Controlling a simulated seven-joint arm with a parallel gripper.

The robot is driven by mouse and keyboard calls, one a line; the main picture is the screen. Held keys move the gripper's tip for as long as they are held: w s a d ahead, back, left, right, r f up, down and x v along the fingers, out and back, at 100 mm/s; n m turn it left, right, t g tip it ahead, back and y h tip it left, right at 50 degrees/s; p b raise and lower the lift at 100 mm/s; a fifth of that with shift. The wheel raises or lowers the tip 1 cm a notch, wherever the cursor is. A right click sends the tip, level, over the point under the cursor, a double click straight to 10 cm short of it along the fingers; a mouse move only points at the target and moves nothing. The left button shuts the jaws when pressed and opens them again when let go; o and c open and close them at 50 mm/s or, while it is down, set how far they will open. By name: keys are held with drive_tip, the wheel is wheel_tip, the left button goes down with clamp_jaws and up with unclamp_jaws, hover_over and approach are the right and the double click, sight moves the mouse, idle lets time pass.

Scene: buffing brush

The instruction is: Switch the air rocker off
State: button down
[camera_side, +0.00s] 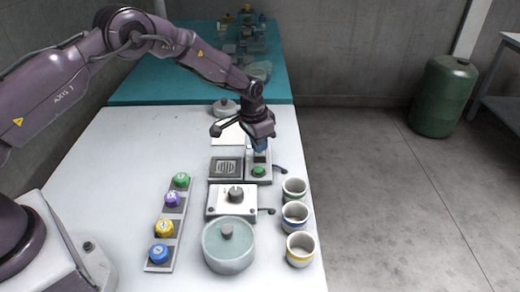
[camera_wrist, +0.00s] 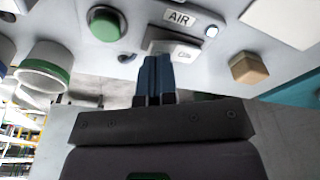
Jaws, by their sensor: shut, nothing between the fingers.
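The white air rocker (camera_wrist: 180,49) sits on a panel in the wrist view, below a white AIR label (camera_wrist: 179,17). A small round lamp (camera_wrist: 211,31) beside the label looks bright. My gripper (camera_wrist: 153,62) is shut and empty, its blue fingertips at the left end of the rocker. I cannot tell whether they touch it. In the side view my gripper (camera_side: 261,150) points down over the back of the panel, just behind the green button (camera_side: 259,170), and hides the rocker there. The green button also shows in the wrist view (camera_wrist: 104,22), left of the fingers.
A wooden block (camera_wrist: 249,68) lies right of the rocker. Several banded cups (camera_side: 295,215) line the right edge. A strip of coloured knobs (camera_side: 166,228) lies left.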

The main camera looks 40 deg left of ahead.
drive_tip(key=shift+f, duration=0.6)
drive_tip(key=shift+r, duration=3.5)
